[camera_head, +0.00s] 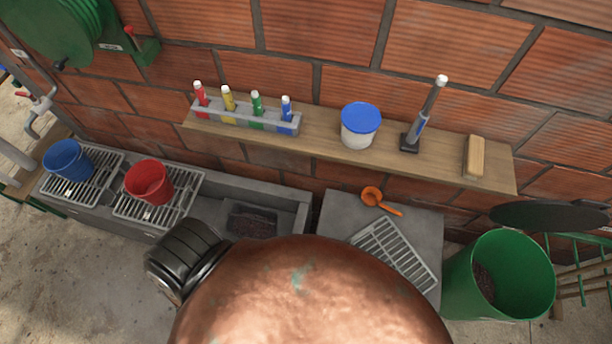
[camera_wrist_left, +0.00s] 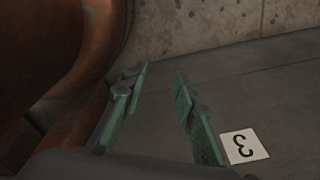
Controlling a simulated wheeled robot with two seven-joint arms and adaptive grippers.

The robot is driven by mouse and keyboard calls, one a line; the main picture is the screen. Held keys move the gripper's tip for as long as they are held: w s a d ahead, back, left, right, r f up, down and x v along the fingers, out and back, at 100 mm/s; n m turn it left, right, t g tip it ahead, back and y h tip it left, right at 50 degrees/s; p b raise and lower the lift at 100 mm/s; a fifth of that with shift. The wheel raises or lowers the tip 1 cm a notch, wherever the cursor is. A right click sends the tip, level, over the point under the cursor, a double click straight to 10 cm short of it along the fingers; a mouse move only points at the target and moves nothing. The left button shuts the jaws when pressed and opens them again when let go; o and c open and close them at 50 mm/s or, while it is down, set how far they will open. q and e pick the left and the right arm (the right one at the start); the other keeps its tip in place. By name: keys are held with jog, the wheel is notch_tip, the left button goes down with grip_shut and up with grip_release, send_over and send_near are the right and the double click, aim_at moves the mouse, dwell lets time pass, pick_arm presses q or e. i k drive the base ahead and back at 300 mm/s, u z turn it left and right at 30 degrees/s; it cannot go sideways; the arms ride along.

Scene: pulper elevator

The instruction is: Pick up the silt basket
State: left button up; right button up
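A dark rectangular basket with dark, grainy contents (camera_head: 252,222) sits inside the grey trough (camera_head: 302,212) and looks like the silt basket. Its near side is partly hidden by a large copper-coloured part of my own body. My left gripper (camera_wrist_left: 158,74) shows in the left wrist view, with its two greenish fingers apart and nothing between them. The basket is not visible in that view. Neither gripper shows in the head view.
Blue (camera_head: 68,160) and red (camera_head: 149,182) buckets stand on grates left of the basket. Right are an orange scoop (camera_head: 373,196), a loose grate (camera_head: 394,254) and a green bin (camera_head: 500,275). A wooden shelf (camera_head: 330,140) with bottles and a tub runs along the brick wall.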

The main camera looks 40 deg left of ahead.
aim_at(244, 221)
jog(key=u, duration=0.55)
jog(key=k, duration=0.75)
jog(key=u, duration=1.2)
jog(key=k, duration=1.3)
jog(key=u, duration=0.65)
jog(key=i, duration=1.15)
jog(key=z, duration=0.55)
